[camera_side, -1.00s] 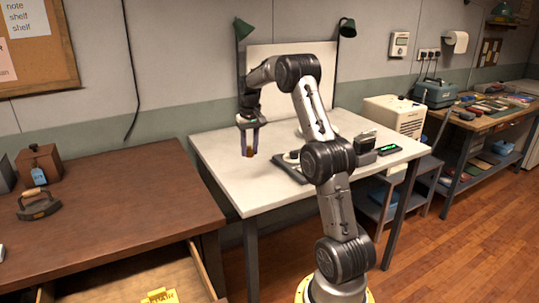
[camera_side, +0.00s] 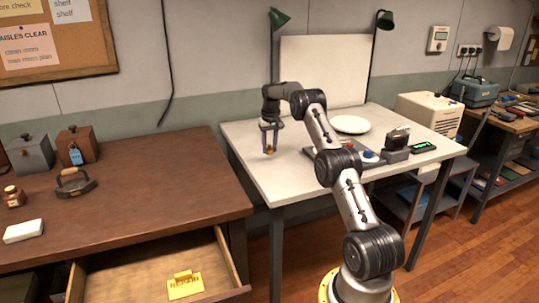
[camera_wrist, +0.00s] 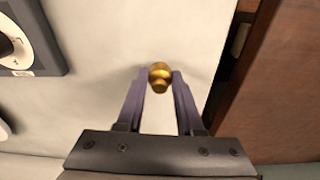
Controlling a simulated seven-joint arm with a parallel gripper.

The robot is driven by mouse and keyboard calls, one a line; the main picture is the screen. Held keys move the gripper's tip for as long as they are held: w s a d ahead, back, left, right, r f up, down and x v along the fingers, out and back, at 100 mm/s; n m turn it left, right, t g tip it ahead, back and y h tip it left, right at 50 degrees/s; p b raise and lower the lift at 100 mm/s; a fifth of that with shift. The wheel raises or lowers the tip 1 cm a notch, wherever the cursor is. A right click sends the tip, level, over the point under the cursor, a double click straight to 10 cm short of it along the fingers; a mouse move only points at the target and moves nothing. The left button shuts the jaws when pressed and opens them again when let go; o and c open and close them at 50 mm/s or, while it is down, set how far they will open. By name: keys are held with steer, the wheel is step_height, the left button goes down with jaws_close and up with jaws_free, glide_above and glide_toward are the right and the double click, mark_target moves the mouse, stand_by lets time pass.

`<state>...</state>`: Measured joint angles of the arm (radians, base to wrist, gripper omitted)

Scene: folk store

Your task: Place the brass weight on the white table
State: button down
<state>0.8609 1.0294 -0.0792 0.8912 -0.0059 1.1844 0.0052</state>
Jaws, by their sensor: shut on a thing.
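The brass weight (camera_wrist: 159,77) is a small golden knobbed piece held between the two fingertips of my gripper (camera_wrist: 158,82) in the wrist view. In the side view my gripper (camera_side: 270,147) points down over the left part of the white table (camera_side: 262,180), shut on the brass weight (camera_side: 269,150). The weight is at or just above the white tabletop; I cannot tell whether it touches. The bare white surface lies around it in the wrist view.
A dark device with a dial (camera_wrist: 22,38) lies on the white table. A white plate (camera_side: 350,124) and a dark box (camera_side: 396,139) stand farther right. The brown desk (camera_side: 150,175) with an open drawer (camera_side: 150,275) is at left, across a gap.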

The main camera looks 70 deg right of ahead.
mark_target(270, 148)
steer(key=shift+f, duration=1.65)
steer(key=shift+f, duration=0.1)
steer(key=c, duration=0.5)
jaws_free()
steer(key=shift+c, duration=0.2)
